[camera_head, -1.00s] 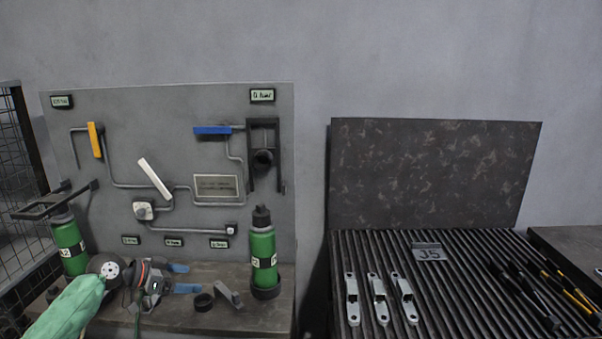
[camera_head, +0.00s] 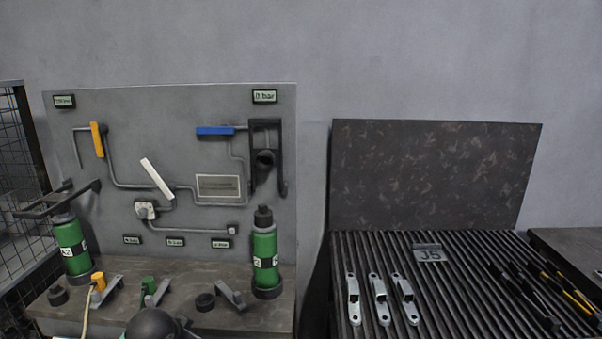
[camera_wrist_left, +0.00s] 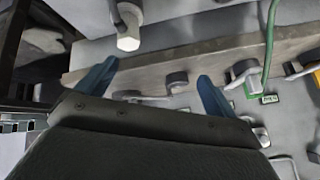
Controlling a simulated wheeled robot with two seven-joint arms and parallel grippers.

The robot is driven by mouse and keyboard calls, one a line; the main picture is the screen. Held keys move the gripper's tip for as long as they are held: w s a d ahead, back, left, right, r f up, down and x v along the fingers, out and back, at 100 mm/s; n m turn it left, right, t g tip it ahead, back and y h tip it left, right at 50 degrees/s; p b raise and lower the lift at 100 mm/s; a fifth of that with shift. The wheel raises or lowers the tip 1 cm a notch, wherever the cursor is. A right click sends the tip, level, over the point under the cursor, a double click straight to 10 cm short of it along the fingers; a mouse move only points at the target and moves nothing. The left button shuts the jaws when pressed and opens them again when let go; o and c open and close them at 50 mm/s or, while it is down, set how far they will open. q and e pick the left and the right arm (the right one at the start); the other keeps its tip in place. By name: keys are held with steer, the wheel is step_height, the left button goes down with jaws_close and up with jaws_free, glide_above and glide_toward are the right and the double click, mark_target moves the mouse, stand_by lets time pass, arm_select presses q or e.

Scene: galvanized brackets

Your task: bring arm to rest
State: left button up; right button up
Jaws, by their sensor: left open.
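My left gripper (camera_wrist_left: 155,86) shows in the left wrist view with its two blue fingers spread apart and nothing between them. The fingers are in front of the bench edge (camera_wrist_left: 170,62). In the head view, a dark rounded part of my left arm shows at the bottom edge, and the fingers cannot be made out there. My right gripper is in neither current view. Three galvanized brackets (camera_head: 353,299), (camera_head: 379,299), (camera_head: 405,299) lie side by side on the ribbed black surface (camera_head: 460,300).
A grey panel (camera_head: 100,220) with pipes and levers stands behind the bench (camera_head: 215,322). Green bottles (camera_head: 72,245) and (camera_head: 264,245) stand at its sides. A wire cage (camera_head: 18,150) borders the left.

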arm_select(q)
steer(key=s+d+f+n+g, duration=0.1)
steer(key=s+d+f, duration=0.3)
steer(key=s, duration=0.7)
steer(key=s+d+f+n+g, duration=0.1)
steer(key=s+d+f+g, duration=0.1)
steer(key=s+d+f, duration=0.3)
steer(key=s+d+f+n+g+h, duration=0.1)
steer(key=s+d+f, duration=0.3)
steer(key=s+f, duration=0.5)
steer(key=s+g, duration=0.1)
steer(key=s, duration=0.7)
steer(key=shift+s+d+f, duration=0.15)
steer(key=shift+s+f, duration=0.25)
arm_select(e)
step_height(320, 180, up, 11)
steer(key=s+a+t, duration=0.1)
steer(key=shift+s+f+y, duration=0.2)
steer(key=shift+s+y, duration=0.1)
steer(key=shift+s, duration=0.05)
